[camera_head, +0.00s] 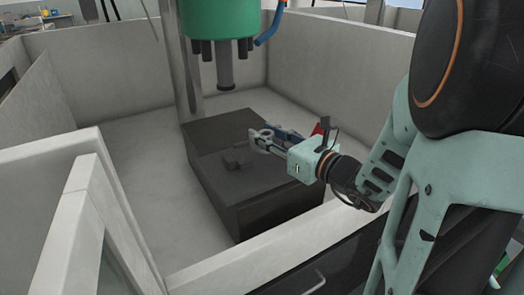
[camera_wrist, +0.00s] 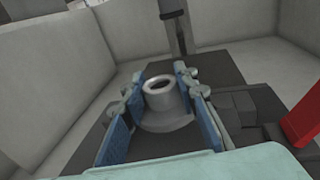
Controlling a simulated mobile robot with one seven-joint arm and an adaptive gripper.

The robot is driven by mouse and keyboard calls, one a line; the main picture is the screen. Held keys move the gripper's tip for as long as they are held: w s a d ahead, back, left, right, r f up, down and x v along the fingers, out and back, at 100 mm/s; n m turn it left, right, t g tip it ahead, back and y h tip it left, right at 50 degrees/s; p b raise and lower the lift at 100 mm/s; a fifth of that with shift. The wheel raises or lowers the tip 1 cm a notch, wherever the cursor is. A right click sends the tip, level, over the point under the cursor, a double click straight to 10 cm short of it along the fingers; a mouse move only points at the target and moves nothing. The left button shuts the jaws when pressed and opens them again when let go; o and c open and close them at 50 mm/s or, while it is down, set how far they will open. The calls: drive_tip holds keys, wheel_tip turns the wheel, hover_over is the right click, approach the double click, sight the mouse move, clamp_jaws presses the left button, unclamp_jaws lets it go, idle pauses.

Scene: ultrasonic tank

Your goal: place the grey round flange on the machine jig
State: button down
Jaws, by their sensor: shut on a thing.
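The grey round flange (camera_wrist: 165,122) has a wide round base and a raised hollow collar. It sits between the blue finger pads of my gripper (camera_wrist: 160,84) in the wrist view, and the gripper is shut on it. In the head view my gripper (camera_head: 262,141) reaches in from the right, over the top of a dark block (camera_head: 213,137). I cannot tell the exact height of the flange above the block.
A green machine head (camera_head: 219,18) with a grey spindle (camera_head: 225,72) hangs above the back of the block. Pale walls (camera_head: 340,60) enclose the block. A red part (camera_wrist: 299,112) stands at the right in the wrist view. Pale floor is free left of the block.

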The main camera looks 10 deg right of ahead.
sight(264, 158)
drive_tip(key=shift+w+a+f, duration=0.1)
drive_tip(key=shift+w+f, duration=0.05)
drive_tip(key=shift+f, duration=0.2)
wheel_tip(264, 158, down, 3)
drive_tip(key=b, duration=0.3)
drive_tip(key=shift+w+a+f, duration=0.1)
drive_tip(key=shift+w, duration=0.05)
drive_tip(key=shift+f, duration=0.15)
drive_tip(key=c, duration=1.8)
unclamp_jaws()
